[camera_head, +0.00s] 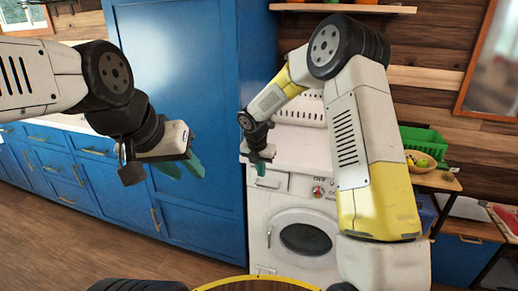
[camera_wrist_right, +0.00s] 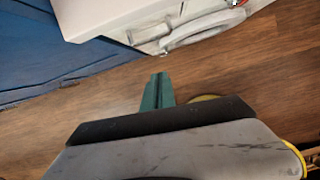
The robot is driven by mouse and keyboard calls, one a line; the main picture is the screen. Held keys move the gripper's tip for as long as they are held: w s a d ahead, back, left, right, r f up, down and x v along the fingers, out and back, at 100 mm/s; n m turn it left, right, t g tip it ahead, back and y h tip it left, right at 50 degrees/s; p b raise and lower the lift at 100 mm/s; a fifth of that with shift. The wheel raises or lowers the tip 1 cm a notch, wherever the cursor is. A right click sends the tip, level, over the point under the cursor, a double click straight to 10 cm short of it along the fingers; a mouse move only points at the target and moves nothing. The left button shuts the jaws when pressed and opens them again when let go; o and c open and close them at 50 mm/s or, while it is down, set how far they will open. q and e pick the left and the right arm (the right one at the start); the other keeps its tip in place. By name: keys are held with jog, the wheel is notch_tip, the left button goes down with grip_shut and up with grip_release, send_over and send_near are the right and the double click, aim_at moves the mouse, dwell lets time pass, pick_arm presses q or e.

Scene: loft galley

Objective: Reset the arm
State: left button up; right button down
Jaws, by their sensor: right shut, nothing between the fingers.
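My left gripper (camera_head: 190,172) hangs in front of the tall blue cabinet in the head view, at the end of the arm from the left. Its two teal fingers show a gap between them, with nothing held. My right arm (camera_head: 345,120) rises at the right and bends back to the left. Its right gripper (camera_head: 260,170) points down in front of the white washing machine (camera_head: 263,217), and its fingers are small there. In the right wrist view the teal fingers (camera_wrist_right: 158,90) are together and empty, above wooden floor.
A tall blue cabinet (camera_head: 185,70) stands behind my left gripper. A white crate (camera_head: 300,110) is on the counter behind my right arm. A green crate (camera_head: 422,140) and a fruit bowl (camera_head: 418,162) are at the right. The wooden floor (camera_head: 60,245) at lower left is clear.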

jog(key=s+d+r+m+t, duration=0.1)
jog(key=s+d+r+m, duration=0.4)
jog(key=s+r+m, duration=0.3)
jog(key=s+d+r+m, duration=0.5)
jog(key=s+r+m, duration=0.15)
jog(key=r, duration=0.35)
jog(key=s+d+r+m+t+y, duration=0.1)
jog(key=s+r+m, duration=0.1)
jog(key=s+m, duration=0.6)
jog(key=s+d+r+m+t+y, duration=0.1)
jog(key=s+d+r+m+y, duration=0.1)
jog(key=s+m, duration=0.6)
jog(key=shift+s+r, duration=0.3)
jog(key=shift+s, duration=0.9)
